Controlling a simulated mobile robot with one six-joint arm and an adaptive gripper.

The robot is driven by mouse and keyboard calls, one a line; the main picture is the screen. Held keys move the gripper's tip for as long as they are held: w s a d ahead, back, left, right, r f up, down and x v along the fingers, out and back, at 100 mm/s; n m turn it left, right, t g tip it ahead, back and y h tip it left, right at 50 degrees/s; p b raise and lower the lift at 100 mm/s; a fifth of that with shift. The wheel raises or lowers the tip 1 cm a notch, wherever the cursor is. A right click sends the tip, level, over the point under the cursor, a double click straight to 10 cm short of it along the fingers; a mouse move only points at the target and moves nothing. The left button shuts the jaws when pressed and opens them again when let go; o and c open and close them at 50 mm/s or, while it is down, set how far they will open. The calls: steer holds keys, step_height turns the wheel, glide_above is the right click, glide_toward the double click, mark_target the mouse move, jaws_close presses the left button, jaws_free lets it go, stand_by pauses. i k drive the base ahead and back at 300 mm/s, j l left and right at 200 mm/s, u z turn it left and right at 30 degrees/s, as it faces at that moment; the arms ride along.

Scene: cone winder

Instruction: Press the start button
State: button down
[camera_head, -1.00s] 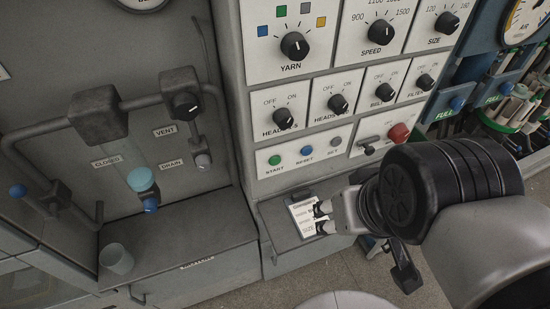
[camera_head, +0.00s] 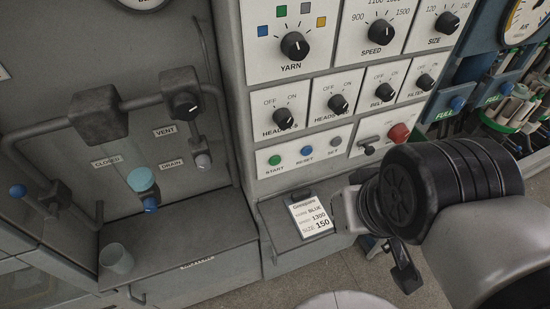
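The green START button (camera_head: 274,160) sits at the left of a white three-button plate low on the control panel. A blue RESET button (camera_head: 306,151) and a grey SET button (camera_head: 335,141) are to its right. My gripper (camera_head: 346,208) is below and to the right of the START button, apart from it, beside the right edge of the clipboard card. Its fingers are not clearly visible, so I cannot tell whether they are open or shut.
A card (camera_head: 311,215) reading BLUE, 1300 and 150 lies on the ledge below the buttons. A red knob (camera_head: 399,133) and a small lever (camera_head: 369,150) are on the plate to the right. Rotary knobs, including the YARN knob (camera_head: 294,45), stick out above. Pipes run at left.

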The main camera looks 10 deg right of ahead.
mark_target(275, 160)
steer(key=z, duration=1.2)
steer(key=k+j, duration=0.35)
steer(key=j, duration=0.15)
steer(key=k+j, duration=0.4)
steer(key=j, duration=0.15)
steer(key=k+j+z, duration=0.1)
steer(key=k+j, duration=0.25)
steer(key=j, duration=0.15)
